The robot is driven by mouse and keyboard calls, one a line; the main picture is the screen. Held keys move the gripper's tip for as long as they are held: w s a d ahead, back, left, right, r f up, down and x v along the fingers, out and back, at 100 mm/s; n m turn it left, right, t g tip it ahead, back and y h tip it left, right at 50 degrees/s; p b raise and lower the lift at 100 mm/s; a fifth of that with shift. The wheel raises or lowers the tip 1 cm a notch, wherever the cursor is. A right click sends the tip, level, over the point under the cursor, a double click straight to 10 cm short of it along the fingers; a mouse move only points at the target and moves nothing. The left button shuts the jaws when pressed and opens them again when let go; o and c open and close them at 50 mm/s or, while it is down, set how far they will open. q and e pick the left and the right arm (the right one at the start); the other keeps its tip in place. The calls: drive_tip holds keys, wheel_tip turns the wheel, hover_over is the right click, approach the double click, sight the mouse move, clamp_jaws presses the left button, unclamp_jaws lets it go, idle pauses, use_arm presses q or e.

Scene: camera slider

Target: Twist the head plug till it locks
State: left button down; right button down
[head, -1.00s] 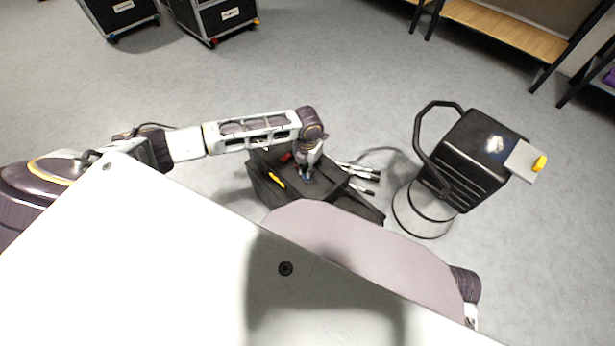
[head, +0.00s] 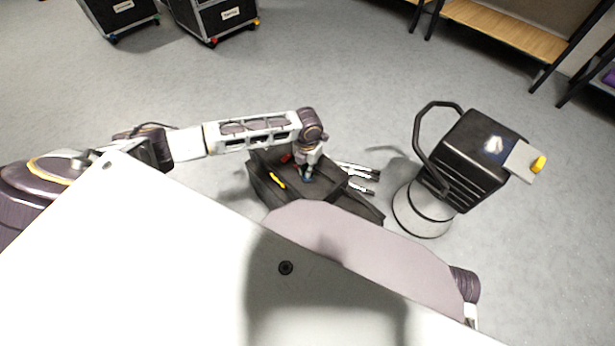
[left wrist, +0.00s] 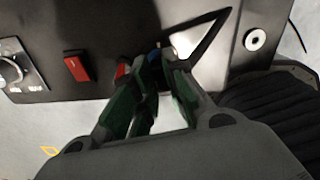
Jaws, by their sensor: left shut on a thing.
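My left gripper (head: 308,174) reaches down from the left arm onto a dark case-like body (head: 264,190). It is shut on a small blue piece, probably the head plug (head: 308,178), which is mostly hidden by the fingers. In the left wrist view the two green-and-dark fingers (left wrist: 152,72) close around the blue plug (left wrist: 154,56) at a black panel (left wrist: 120,22). A red bit shows beside the fingertips. How the plug sits in its socket is hidden.
A red rocker switch (left wrist: 77,68), a dial plate (left wrist: 14,68) and a round metal socket (left wrist: 255,39) are on or near the panel. A black box with a looped handle (head: 470,155) stands at right. Open grey floor lies beyond.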

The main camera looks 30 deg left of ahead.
use_arm(q)
drive_tip(key=shift+m+p, duration=0.65)
drive_tip(key=shift+m, duration=0.55)
drive_tip(key=shift+m+p, duration=0.65)
drive_tip(key=shift+m, duration=0.95)
idle(0.4)
idle(0.3)
drive_tip(key=shift+w+d+r+m+b, duration=0.1)
drive_tip(key=shift+w+m+b, duration=0.2)
drive_tip(key=shift+b, duration=1.2)
drive_tip(key=shift+s+b, duration=0.1)
drive_tip(key=shift+b, duration=0.95)
